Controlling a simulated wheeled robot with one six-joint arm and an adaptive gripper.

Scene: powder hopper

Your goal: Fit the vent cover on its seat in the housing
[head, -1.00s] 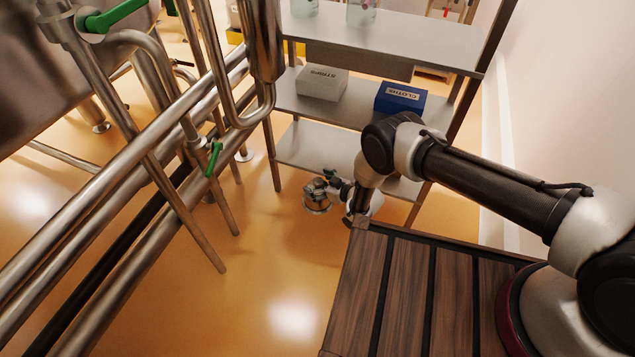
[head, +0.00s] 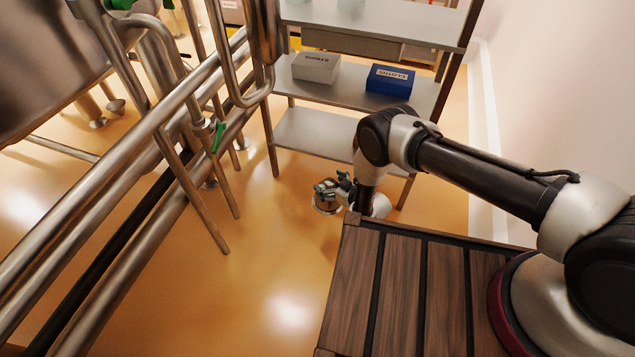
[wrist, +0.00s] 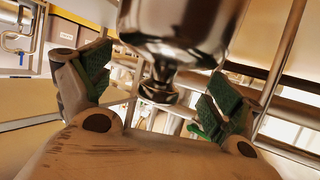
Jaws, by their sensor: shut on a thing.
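My gripper (head: 336,188) hangs low past the front corner of the wooden deck and is small in the head view. It is shut on a shiny round steel part, which I take to be the vent cover (head: 326,208). In the wrist view the cover (wrist: 180,30) fills the top middle, with its narrow knob (wrist: 163,85) between the green-padded fingers (wrist: 158,92). The contact between pads and steel is not clear there. I cannot make out the housing or its seat in either view.
A steel shelf rack (head: 320,135) stands behind the gripper, with a grey box (head: 315,68) and a blue box (head: 390,80) on it. Steel pipes (head: 140,165) and a large tank (head: 50,60) fill the left. A white wall (head: 530,110) is at right. The orange floor (head: 270,270) is open between.

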